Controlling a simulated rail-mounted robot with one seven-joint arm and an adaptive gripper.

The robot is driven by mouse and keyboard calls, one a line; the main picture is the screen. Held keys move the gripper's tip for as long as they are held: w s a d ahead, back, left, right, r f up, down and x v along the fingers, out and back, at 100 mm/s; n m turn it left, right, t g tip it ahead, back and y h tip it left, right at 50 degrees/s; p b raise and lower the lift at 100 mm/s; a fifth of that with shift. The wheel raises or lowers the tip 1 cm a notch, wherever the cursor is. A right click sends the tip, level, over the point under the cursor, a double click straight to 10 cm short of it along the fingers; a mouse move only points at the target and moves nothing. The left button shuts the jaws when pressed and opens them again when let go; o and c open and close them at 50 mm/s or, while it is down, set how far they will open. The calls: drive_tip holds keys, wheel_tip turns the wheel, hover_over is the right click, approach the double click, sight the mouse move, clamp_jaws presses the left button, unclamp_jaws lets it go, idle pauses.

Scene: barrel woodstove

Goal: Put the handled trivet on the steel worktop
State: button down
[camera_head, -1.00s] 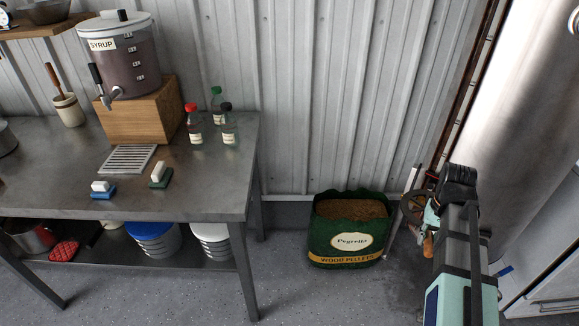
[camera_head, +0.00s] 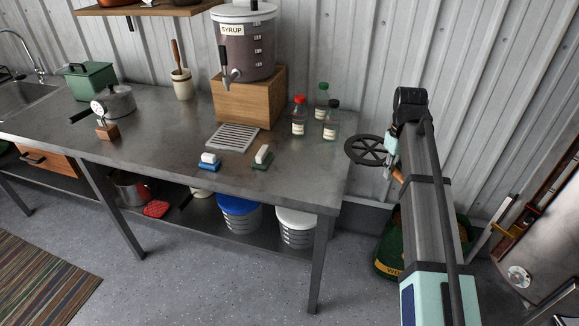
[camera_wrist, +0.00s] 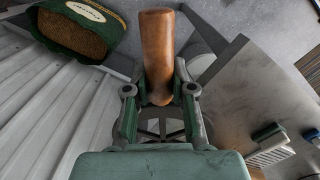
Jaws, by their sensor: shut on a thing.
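The handled trivet (camera_head: 367,151) is a round dark openwork disc with a wooden handle. My gripper (camera_head: 392,160) is shut on it and holds it in the air just off the right end of the steel worktop (camera_head: 150,140). In the wrist view the brown handle (camera_wrist: 157,55) rises between the fingers of my gripper (camera_wrist: 160,105), and the spoked disc (camera_wrist: 160,127) is partly hidden behind the gripper body. The worktop's edge shows at the right of the wrist view (camera_wrist: 250,85).
Three bottles (camera_head: 330,121) stand near the worktop's right end. A wooden block (camera_head: 245,98) bears the syrup dispenser (camera_head: 246,45). A drain grate (camera_head: 233,137) and two brushes (camera_head: 262,157) lie in front. The worktop's front right corner is bare. A pellet bag (camera_head: 388,262) stands on the floor.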

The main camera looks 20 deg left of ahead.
drive_tip(key=w+a+r+n, duration=0.2)
drive_tip(key=a+r+n, duration=0.4)
drive_tip(key=a, duration=0.1)
drive_tip(key=w+a+r+n, duration=0.3)
drive_tip(key=a+r+n, duration=0.2)
drive_tip(key=a+r, duration=0.15)
drive_tip(key=shift+t, duration=0.3)
drive_tip(key=f+p, duration=0.1)
drive_tip(key=f, duration=0.6)
drive_tip(key=f+p, duration=0.2)
drive_tip(key=f, duration=0.4)
drive_tip(key=f+p, duration=0.2)
drive_tip(key=f, duration=0.5)
drive_tip(key=shift+s+a+f, duration=0.15)
drive_tip(key=shift+a+f, duration=0.1)
drive_tip(key=shift+f, duration=0.1)
drive_tip(key=c, duration=1)
unclamp_jaws()
drive_tip(key=shift+f, duration=0.1)
drive_tip(key=r, duration=0.4)
drive_tip(key=r+b, duration=0.1)
drive_tip(key=r, duration=0.3)
drive_tip(key=r+b, duration=0.1)
drive_tip(key=r, duration=0.3)
drive_tip(key=shift+s+a+r, duration=0.1)
drive_tip(key=shift+a, duration=0.3)
